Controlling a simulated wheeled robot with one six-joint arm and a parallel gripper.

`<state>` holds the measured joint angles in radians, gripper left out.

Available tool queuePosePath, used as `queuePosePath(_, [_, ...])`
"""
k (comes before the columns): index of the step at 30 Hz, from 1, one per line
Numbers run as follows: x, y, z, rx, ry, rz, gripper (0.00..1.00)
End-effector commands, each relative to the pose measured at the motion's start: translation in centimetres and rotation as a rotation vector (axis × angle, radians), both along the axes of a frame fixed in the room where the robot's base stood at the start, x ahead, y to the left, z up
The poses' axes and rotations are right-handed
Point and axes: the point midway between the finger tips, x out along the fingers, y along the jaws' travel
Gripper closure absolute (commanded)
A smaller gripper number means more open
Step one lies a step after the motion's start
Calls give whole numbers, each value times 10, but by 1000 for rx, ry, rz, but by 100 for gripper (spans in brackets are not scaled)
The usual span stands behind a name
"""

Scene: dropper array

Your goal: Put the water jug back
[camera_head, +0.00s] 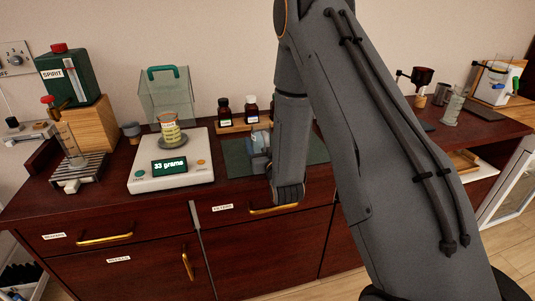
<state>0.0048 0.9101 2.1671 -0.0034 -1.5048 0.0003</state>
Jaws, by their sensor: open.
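My arm reaches down from the top, and its dark wrist is in front of the cabinet's right drawer. My gripper (268,165) is open beside the wrist, at the front of the dark green mat, its fingers mostly hidden. A pale blue-grey, partly see-through thing (258,147) stands there on the mat (237,160), partly covered by my wrist. It looks like the water jug, but I cannot tell for sure, nor whether the fingers touch it. A clear glass vessel (453,108) stands farther right on the counter.
A scale (171,178) reading 33 grams holds a beaker (170,128) of yellowish contents. Dark bottles (224,111) stand behind the mat. A green spirit container (70,78) sits on a wooden block at left. The dark red counter's front edge is close.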

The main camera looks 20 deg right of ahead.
Motion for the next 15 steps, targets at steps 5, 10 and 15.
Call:
queuePosePath(5, [-37,0,-3,0,1,0,27])
queuePosePath(10, [-71,0,-2,0,1,0,27])
queuePosePath(15, [-93,0,-2,0,1,0,27])
